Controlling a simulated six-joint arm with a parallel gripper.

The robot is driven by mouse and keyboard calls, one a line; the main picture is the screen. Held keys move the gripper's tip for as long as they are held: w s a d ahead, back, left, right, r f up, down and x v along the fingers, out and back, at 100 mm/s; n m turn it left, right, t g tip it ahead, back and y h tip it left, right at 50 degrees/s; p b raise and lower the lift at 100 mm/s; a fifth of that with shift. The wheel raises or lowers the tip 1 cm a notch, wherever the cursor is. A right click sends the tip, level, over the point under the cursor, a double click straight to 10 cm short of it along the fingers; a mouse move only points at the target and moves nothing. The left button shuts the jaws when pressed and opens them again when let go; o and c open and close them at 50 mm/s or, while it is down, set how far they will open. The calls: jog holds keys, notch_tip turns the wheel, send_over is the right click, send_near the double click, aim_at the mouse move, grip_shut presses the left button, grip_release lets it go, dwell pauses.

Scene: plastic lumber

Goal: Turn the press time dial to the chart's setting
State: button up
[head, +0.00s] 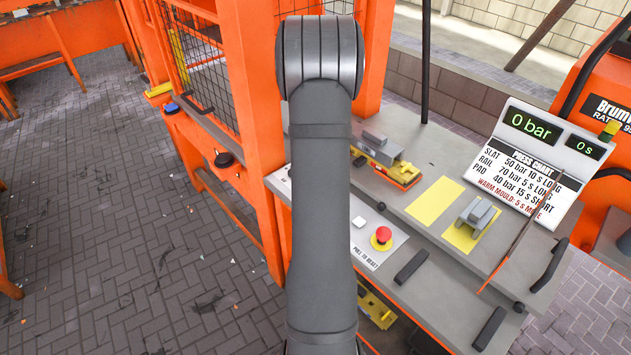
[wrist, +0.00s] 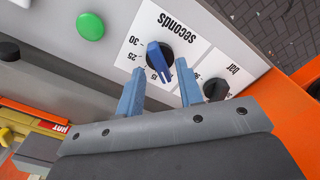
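The press time dial (wrist: 160,58) is a black knob with a blue bar across it, on a white "seconds" panel in the wrist view. Marks 30 and 25 show at its left; others are partly hidden. I cannot tell which end of the bar points. My gripper (wrist: 161,90) is open and empty, its blue fingers apart just below the dial. In the head view my arm hides the gripper and dial. The press chart (head: 525,175) reads slat 50 bar 10 s long, rail 70 bar 5 s long, pad 40 bar 15 s short, and a red warm mould line.
Displays read 0 bar (head: 531,126) and 0 s (head: 584,147). A black bar knob (wrist: 216,89) sits right of the dial and a green button (wrist: 90,26) left. A red stop button (head: 381,238) and a grey block on a yellow patch (head: 477,216) are on the bench.

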jog(key=shift+f, duration=0.85)
grip_shut()
jog(key=shift+n, duration=0.7)
grip_release()
